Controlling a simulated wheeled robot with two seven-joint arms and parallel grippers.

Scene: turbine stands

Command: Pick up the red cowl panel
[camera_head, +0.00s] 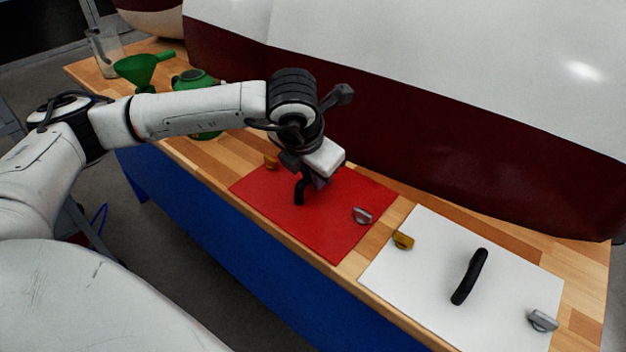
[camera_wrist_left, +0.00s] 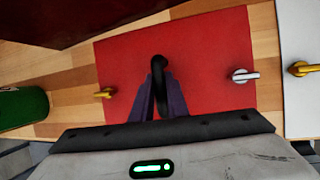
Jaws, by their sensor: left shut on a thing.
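The red cowl panel (camera_head: 335,230) lies flat on the wooden bench, with a black handle (camera_head: 299,190) at its middle, a yellow latch (camera_head: 271,163) and a silver latch (camera_head: 362,215). It also shows in the left wrist view (camera_wrist_left: 212,55). My left gripper (camera_head: 308,183) is over the panel, shut on its black handle. In the wrist view its purple fingers (camera_wrist_left: 160,95) stand on both sides of the handle (camera_wrist_left: 158,66). Part of the handle is hidden by the gripper. My right gripper is not in view.
A white panel (camera_head: 430,275) with its own black handle lies to the right on the bench (camera_head: 205,160). A green funnel (camera_head: 143,68), a green can (camera_head: 195,79) and a clear jug (camera_head: 105,55) stand at the back left. A large white and maroon cowling (camera_head: 420,70) rises behind.

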